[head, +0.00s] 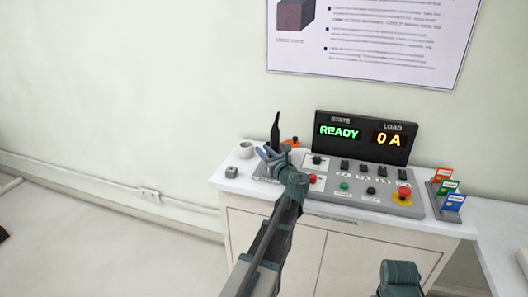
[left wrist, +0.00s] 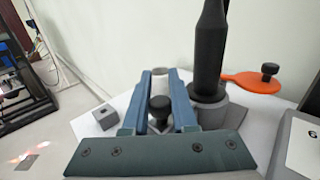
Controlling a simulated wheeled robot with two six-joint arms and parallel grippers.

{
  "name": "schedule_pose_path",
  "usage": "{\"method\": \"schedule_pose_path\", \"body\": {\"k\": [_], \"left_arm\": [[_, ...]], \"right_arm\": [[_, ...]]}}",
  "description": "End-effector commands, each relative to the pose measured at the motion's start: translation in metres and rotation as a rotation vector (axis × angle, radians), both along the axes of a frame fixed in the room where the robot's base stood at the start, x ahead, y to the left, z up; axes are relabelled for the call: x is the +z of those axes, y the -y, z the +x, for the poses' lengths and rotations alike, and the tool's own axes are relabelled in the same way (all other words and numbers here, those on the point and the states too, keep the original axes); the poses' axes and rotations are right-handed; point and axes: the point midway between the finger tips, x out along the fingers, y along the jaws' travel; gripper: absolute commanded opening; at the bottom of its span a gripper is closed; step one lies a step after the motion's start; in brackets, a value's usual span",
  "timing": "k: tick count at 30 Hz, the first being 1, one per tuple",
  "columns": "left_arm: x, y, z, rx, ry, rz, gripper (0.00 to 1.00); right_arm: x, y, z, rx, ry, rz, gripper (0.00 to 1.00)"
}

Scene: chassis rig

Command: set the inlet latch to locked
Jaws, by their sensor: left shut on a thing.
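My left gripper (head: 267,153) reaches over the left end of the control console (head: 335,182). In the left wrist view its two blue fingers (left wrist: 161,74) are on either side of a black knob (left wrist: 160,108) on a grey base, and the gripper is shut on that knob. A tall black handle (left wrist: 210,45) stands upright just right of the fingers; it also shows in the head view (head: 275,130). No readable label marks the inlet latch, and the fingers hide part of the knob's base. My right gripper is out of view.
An orange plate with a black knob (left wrist: 252,82) lies right of the handle. The display (head: 362,138) reads READY and 0 A. Colored cards (head: 447,188) stand right.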

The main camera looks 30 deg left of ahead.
Motion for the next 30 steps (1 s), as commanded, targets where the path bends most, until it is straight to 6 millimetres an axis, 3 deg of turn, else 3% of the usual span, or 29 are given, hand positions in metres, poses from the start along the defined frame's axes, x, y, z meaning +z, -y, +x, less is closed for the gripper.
{"method": "schedule_pose_path", "body": {"k": [25,30], "left_arm": [[0.000,0.000,0.000,0.000,0.000,0.000,0.00],[0.000,-0.004,0.018,-0.001,0.000,0.000,0.00]], "right_arm": [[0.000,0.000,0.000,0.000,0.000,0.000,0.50],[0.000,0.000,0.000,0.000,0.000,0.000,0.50]]}}
